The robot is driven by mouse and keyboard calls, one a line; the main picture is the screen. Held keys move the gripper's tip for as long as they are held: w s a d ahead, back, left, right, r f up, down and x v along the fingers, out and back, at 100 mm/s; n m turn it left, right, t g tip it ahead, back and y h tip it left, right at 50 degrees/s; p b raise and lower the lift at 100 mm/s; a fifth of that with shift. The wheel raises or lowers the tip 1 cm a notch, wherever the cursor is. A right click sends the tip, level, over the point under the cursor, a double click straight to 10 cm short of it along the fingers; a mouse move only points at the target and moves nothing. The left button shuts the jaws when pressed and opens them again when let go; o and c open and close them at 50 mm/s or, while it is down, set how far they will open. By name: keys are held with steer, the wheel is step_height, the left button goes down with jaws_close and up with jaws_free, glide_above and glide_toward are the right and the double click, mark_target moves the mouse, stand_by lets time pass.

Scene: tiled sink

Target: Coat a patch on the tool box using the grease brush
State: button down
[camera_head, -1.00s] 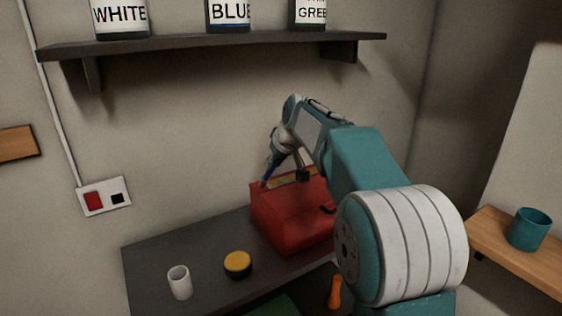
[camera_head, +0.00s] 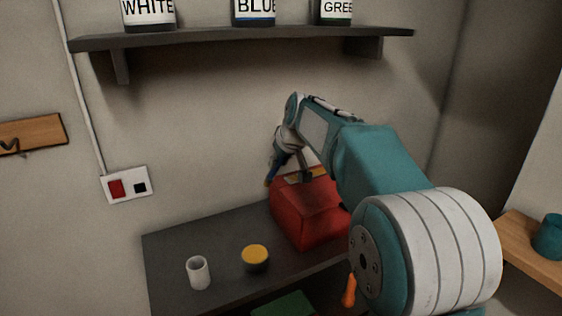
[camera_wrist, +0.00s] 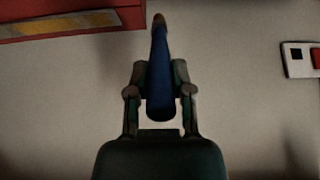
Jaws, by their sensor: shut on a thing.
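The red tool box (camera_head: 300,222) stands at the back right of the dark bench, with a worn yellow strip (camera_head: 300,178) along its top. In the wrist view, the strip (camera_wrist: 60,25) and red box edge (camera_wrist: 15,8) show at upper left. My gripper (camera_wrist: 158,92) is shut on the grease brush (camera_wrist: 160,65), by its blue handle, with the brownish tip pointing away. In the head view, the brush (camera_head: 273,170) slants down beside the box's left top edge. In the wrist view, its tip is right of the strip's end, apart from it. Whether it touches the box's edge, I cannot tell.
A dark tin with a yellow top (camera_head: 255,254) and a white cup (camera_head: 198,273) stand on the bench (camera_head: 175,250), left of the box. A shelf (camera_head: 240,38) with labelled containers hangs above. An orange handle (camera_head: 348,292) and a green thing (camera_head: 284,305) show lower down.

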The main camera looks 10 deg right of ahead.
steer(key=shift+r, duration=3.05)
steer(key=shift+r, duration=1.5)
